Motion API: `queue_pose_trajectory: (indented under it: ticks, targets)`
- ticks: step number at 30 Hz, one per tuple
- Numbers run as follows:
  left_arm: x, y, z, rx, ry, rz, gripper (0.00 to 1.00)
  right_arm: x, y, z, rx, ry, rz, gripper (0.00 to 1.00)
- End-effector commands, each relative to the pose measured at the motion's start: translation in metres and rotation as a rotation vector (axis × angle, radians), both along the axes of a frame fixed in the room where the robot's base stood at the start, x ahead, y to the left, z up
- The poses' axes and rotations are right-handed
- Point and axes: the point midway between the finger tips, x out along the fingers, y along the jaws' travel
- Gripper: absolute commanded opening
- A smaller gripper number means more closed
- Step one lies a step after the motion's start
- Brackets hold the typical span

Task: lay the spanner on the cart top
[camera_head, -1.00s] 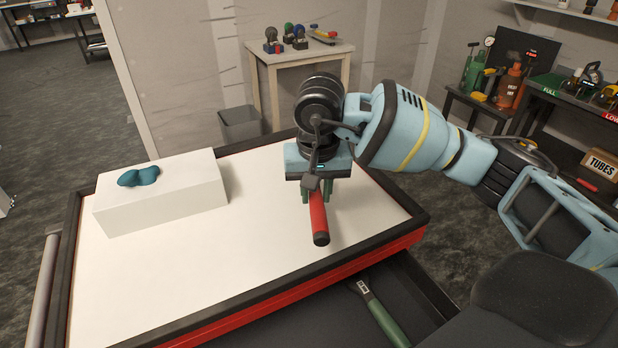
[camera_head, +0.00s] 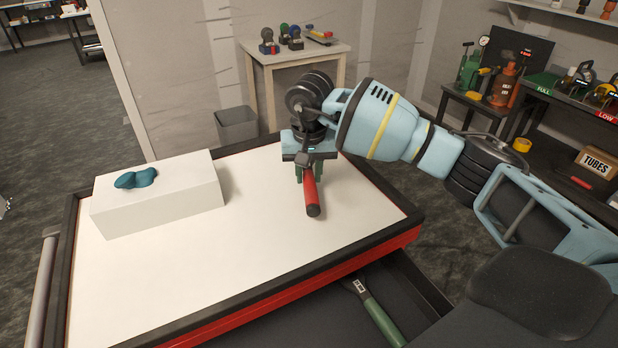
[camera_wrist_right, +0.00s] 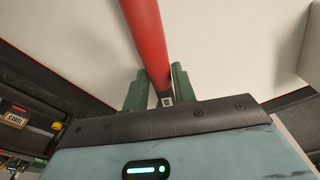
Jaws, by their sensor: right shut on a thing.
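The spanner (camera_head: 311,194) has a red handle with a dark end, and it is held in my right gripper (camera_head: 309,176). The green fingers of the right gripper (camera_wrist_right: 158,88) are shut on the spanner near the dark collar of its red handle (camera_wrist_right: 148,35). The handle points toward the front of the cart. The spanner is over the right back part of the white cart top (camera_head: 200,260); I cannot tell whether it touches the surface. The spanner's far end is hard to make out behind the gripper. My left gripper is not in view.
A white block (camera_head: 165,205) stands on the cart's left side with a teal lumpy object (camera_head: 136,178) on it. A dark raised rim (camera_head: 250,292) edges the cart. An open drawer below holds a green-handled tool (camera_head: 380,320). The cart top's middle and front are clear.

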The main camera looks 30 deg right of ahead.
Motion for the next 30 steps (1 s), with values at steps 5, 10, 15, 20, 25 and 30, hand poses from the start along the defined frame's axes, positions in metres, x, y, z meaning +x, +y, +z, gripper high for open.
queue_pose_trajectory:
  ticks: [5, 10, 15, 20, 25, 30]
  targets:
    - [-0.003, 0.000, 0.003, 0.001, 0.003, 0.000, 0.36, 0.000, 0.000, -0.017, 0.001, -0.004, 0.001, 0.00]
    - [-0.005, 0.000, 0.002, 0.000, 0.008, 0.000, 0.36, 0.000, 0.000, -0.018, 0.000, -0.004, 0.001, 0.00]
    - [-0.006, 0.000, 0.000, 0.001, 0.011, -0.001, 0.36, 0.000, 0.000, -0.022, 0.000, -0.002, 0.000, 0.00]
    - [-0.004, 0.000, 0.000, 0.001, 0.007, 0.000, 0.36, 0.000, 0.000, -0.022, 0.000, -0.002, 0.000, 0.41]
    - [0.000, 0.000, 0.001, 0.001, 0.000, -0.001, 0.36, 0.000, 0.000, -0.022, 0.000, -0.002, 0.000, 0.48]
    - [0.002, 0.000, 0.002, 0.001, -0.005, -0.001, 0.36, 0.000, 0.000, -0.021, 0.000, -0.002, 0.000, 0.48]
